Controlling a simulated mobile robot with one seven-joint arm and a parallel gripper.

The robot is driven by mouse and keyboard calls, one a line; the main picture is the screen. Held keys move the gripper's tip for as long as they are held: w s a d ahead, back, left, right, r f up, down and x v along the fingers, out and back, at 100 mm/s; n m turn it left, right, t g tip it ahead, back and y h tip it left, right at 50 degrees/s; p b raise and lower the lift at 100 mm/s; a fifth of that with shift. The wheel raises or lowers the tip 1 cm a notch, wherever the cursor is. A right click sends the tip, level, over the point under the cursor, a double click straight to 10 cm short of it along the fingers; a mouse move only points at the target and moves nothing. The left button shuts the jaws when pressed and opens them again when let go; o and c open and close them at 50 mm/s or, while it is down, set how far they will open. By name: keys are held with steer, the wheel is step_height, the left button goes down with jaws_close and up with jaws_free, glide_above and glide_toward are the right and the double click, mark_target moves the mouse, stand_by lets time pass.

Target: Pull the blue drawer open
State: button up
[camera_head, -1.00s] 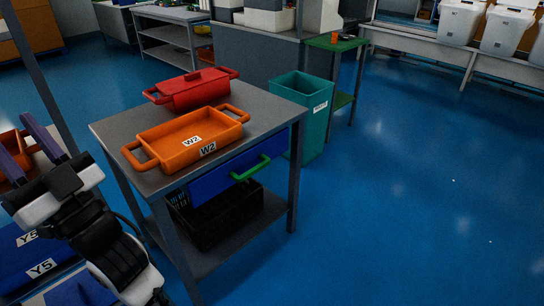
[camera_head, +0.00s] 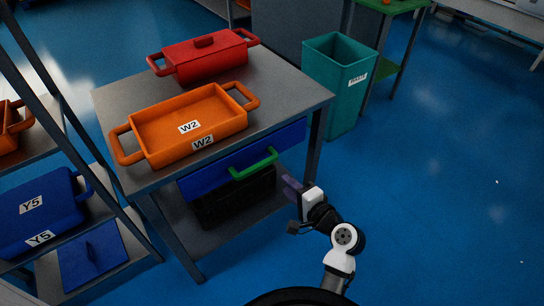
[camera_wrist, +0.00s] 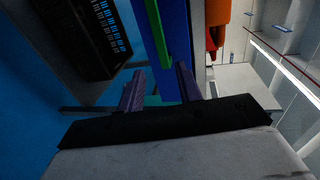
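The blue drawer (camera_head: 291,139) sits under the top of a grey table, and its front looks flush with the table. Its green bar handle (camera_head: 254,166) is on the front. My gripper (camera_head: 290,186) is just right of and below the handle in the head view, apart from it. In the wrist view my gripper (camera_wrist: 161,82) is open, its two purple fingers spread and empty. There the green handle (camera_wrist: 157,35) runs down toward the gap between the fingers, against the blue drawer front (camera_wrist: 177,35). The exact distance to the handle is unclear.
An orange W2 tray (camera_head: 180,130) and a red lidded pot (camera_head: 208,62) stand on the table (camera_head: 285,85). A black crate (camera_head: 232,198) is on the lower shelf. A teal bin (camera_head: 335,90) stands behind. The blue floor (camera_head: 440,190) at right is clear.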

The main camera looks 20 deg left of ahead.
mark_target(263, 163)
steer(key=p+x, duration=0.2)
steer(key=x, duration=1.1)
steer(key=shift+a+r, duration=0.15)
steer(key=shift+a, duration=0.1)
jaws_close()
